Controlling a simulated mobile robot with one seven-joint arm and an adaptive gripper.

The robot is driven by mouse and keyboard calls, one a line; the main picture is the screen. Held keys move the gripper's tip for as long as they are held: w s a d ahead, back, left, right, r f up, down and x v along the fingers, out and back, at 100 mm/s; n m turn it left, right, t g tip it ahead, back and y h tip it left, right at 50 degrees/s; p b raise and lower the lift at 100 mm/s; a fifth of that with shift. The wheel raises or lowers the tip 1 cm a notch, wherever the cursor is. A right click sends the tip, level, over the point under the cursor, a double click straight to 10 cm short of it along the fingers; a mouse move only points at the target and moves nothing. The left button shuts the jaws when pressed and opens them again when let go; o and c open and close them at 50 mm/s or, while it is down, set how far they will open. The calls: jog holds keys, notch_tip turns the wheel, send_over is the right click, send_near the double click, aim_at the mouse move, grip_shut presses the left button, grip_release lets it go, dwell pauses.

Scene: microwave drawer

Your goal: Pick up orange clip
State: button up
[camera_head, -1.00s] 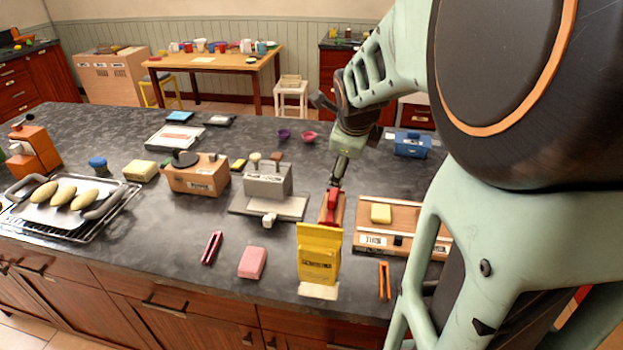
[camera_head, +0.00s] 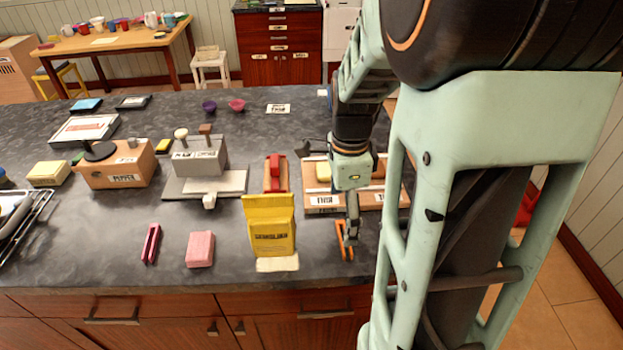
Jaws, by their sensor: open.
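The orange clip (camera_head: 341,243) lies on the dark countertop near its front edge, to the right of the yellow bag. It is long and thin, and my gripper hides part of it. My gripper (camera_head: 351,232) points down over the clip from above and behind. It is open, with no object seen between its fingers. I cannot tell whether the fingers touch the clip.
The yellow bag (camera_head: 270,226) stands close to the left of the clip. A pink block (camera_head: 200,249) and a red clip (camera_head: 150,243) lie further left. Bare countertop (camera_head: 325,275) shows in front.

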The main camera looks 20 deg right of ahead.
jog(key=f, duration=0.6)
jog(key=shift+s+d+f, duration=0.15)
jog(key=shift+d+f, duration=0.2)
jog(key=shift+d, duration=0.05)
jog(key=c, duration=0.9)
